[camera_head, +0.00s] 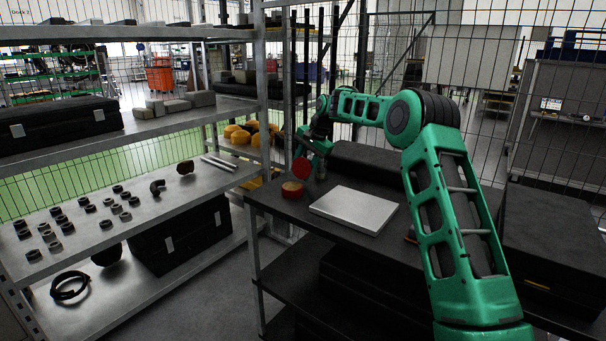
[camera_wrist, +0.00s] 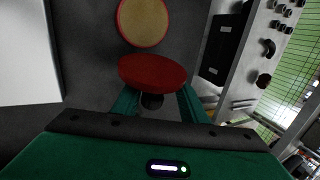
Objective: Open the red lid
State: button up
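The red lid (camera_head: 302,167) stands steeply tilted above the round red container (camera_head: 292,189) at the left end of the dark table. The container's mouth is uncovered. In the wrist view the lid (camera_wrist: 152,71) is just below the container (camera_wrist: 142,22), whose tan inside shows. I cannot tell whether lid and container are joined. My gripper (camera_head: 311,158) is right beside the lid. In the wrist view its fingers (camera_wrist: 157,102) are apart, with a dark knob (camera_wrist: 152,101) between them and visible gaps on both sides. The lid partly hides the fingertips.
A flat silver box (camera_head: 354,210) lies on the table (camera_head: 275,208), right of the container. A metal shelf (camera_head: 120,225) with several small dark rings stands at the left. A black case (camera_head: 365,163) sits behind. Wire fencing closes off the back.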

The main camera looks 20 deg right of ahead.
jog(key=shift+s+d+f, duration=0.1)
jog(key=shift+f, duration=0.05)
jog(key=v, duration=1)
jog(key=shift+r, duration=0.35)
jog(key=shift+d, duration=0.1)
